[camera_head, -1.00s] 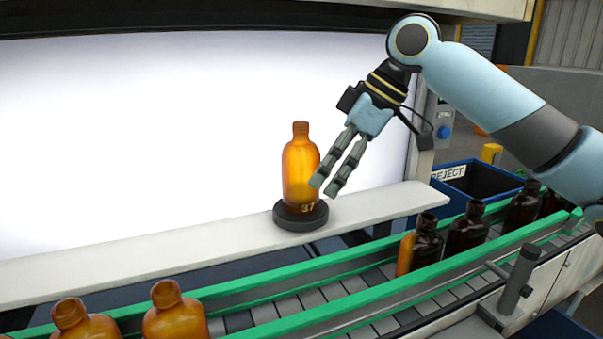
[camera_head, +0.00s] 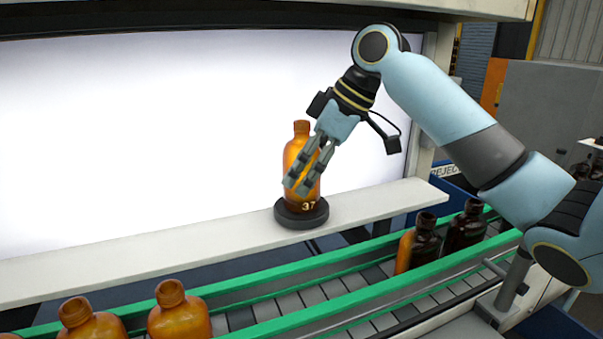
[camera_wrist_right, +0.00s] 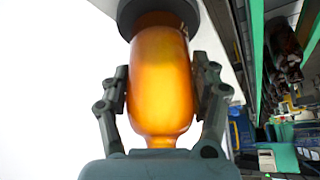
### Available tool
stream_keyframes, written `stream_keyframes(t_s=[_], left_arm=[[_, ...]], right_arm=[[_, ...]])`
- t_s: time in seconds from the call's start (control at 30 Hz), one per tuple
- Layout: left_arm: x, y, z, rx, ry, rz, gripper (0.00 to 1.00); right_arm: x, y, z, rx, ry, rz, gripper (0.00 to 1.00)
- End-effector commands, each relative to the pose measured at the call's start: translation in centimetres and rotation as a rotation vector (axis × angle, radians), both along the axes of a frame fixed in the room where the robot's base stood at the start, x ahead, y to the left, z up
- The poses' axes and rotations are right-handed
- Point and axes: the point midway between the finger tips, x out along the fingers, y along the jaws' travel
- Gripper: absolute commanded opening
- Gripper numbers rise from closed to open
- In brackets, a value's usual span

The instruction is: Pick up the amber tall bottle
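The amber tall bottle (camera_head: 309,190), marked 37, stands upright on a round black base (camera_head: 301,214) on the white ledge. My right gripper (camera_head: 297,186) reaches down from the upper right, its fingers overlapping the bottle's body in the head view. In the right wrist view the bottle (camera_wrist_right: 160,85) shows between the two fingers, one on each side. The fingers are spread about the bottle's width and look close to its sides; firm contact does not show. My left gripper is not in view.
A conveyor with green rails (camera_head: 345,302) runs in front of the white ledge (camera_head: 120,252). Several amber bottles (camera_head: 180,315) stand at its near left and dark ones (camera_head: 426,240) at the right. A bright white panel (camera_head: 150,130) is behind. A blue reject bin (camera_head: 455,185) is at the right.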

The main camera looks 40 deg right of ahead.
Motion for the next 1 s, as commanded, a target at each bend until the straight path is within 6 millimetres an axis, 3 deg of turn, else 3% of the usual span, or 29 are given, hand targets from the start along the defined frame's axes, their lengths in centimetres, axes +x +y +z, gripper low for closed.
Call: stream_keyframes(t_s=[0.03, 0.23, 0.47, 0.63, 0.87, 1.0], left_arm=[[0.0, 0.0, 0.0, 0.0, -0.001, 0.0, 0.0], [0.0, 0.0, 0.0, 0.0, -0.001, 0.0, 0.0], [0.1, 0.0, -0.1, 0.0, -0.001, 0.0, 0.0], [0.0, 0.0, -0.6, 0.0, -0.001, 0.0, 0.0], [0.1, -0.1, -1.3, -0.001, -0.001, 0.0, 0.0], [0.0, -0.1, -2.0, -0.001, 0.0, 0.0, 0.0]], right_arm=[[0.0, 0.0, 0.0, 0.0, 0.0, 0.0, 0.4], [0.0, 0.0, 0.0, -0.001, -0.001, 0.0, 0.16], [0.0, 0.0, 0.2, 0.0, -0.002, 0.0, 0.16], [0.1, 0.0, 1.5, 0.0, -0.004, 0.001, 0.16], [-4.2, 0.8, 1.3, -0.008, 0.0, 0.002, 0.16], [-8.1, 1.7, 1.2, -0.012, 0.001, 0.004, 0.16]])
